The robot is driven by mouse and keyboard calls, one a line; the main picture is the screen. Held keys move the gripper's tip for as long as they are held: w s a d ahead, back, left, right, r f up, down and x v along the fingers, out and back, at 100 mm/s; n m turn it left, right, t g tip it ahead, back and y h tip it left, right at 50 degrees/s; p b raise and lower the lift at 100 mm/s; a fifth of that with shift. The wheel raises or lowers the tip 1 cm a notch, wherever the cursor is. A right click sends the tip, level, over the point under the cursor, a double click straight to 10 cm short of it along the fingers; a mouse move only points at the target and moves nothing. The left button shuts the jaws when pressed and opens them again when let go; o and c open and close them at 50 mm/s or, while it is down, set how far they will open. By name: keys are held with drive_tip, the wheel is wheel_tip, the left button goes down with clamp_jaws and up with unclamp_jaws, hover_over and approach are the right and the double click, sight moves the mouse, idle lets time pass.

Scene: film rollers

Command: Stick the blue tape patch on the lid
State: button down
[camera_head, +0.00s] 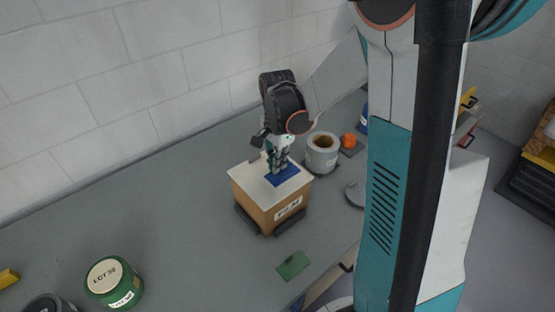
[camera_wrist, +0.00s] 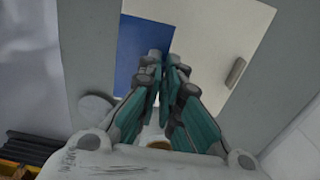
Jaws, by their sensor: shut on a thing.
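The blue tape patch (camera_head: 284,174) lies flat on or just above the pale lid (camera_head: 252,177), near its right edge. The lid covers a brown box (camera_head: 262,208) with a white label. My gripper (camera_head: 279,170) is above the lid, pointing down, its fingers shut on an edge of the patch. In the wrist view the blue patch (camera_wrist: 133,45) shows beyond the fingertips (camera_wrist: 163,68), overlapping the pale lid (camera_wrist: 215,35). Whether the patch is fully touching the lid cannot be told.
A green patch (camera_head: 293,265) lies on the grey table (camera_head: 190,210) in front of the box. A grey can (camera_head: 322,155) and an orange piece (camera_head: 349,140) stand close behind right. A green round container (camera_head: 114,283) is front left. The table left of the box is clear.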

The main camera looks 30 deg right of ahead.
sight(278, 174)
drive_tip(key=shift+f+b, duration=1.8)
drive_tip(key=shift+f, duration=0.7)
drive_tip(key=shift+f+b, duration=0.3)
drive_tip(key=shift+b, duration=0.1)
idle(0.4)
drive_tip(key=c, duration=1.7)
unclamp_jaws()
drive_tip(key=o, duration=0.5)
drive_tip(key=shift+o, duration=0.2)
drive_tip(key=shift+r, duration=0.15)
drive_tip(key=shift+r+p, duration=2.35)
drive_tip(key=shift+r, duration=1.05)
